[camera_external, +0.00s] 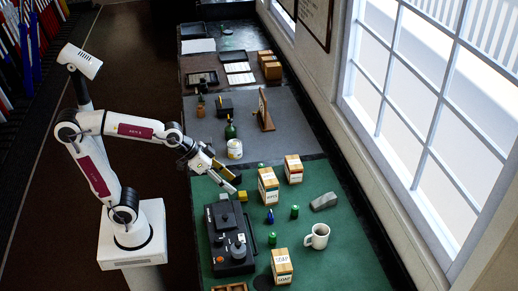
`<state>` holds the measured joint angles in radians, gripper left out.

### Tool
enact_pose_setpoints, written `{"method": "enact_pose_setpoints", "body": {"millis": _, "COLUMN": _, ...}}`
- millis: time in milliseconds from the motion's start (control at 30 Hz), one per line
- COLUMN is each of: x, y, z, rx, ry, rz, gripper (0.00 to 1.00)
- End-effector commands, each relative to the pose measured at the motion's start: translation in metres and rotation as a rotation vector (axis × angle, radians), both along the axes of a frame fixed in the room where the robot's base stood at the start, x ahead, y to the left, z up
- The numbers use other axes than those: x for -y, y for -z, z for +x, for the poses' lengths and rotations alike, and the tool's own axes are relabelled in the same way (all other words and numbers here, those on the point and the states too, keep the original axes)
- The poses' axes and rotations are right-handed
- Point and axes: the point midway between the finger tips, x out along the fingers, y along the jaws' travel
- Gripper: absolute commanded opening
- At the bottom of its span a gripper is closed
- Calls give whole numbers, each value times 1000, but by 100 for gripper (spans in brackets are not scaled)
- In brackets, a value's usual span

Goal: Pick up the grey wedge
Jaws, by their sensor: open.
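The grey wedge (324,201) lies on the green mat (330,262) at the right, close to the window-side edge. It is a small block with a sloping top, and nothing touches it. My gripper (234,183) is open and empty above the left part of the mat, near the black lever frame (230,236). It is well to the left of the wedge, with boxes and small bottles between them.
Small green bottles (294,211) and a blue one (270,216) stand nearby. A white mug (316,237) stands just in front of the wedge. Another box (282,266) is nearer the front.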

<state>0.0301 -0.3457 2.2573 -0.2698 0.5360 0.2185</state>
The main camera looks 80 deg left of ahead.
Motion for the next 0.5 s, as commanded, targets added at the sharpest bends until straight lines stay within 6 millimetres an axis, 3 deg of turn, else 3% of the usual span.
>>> {"method": "enact_pose_setpoints", "body": {"millis": 500, "x": 12, "y": 0, "z": 133, "rx": 144, "ry": -30, "rz": -37, "gripper": 49}}
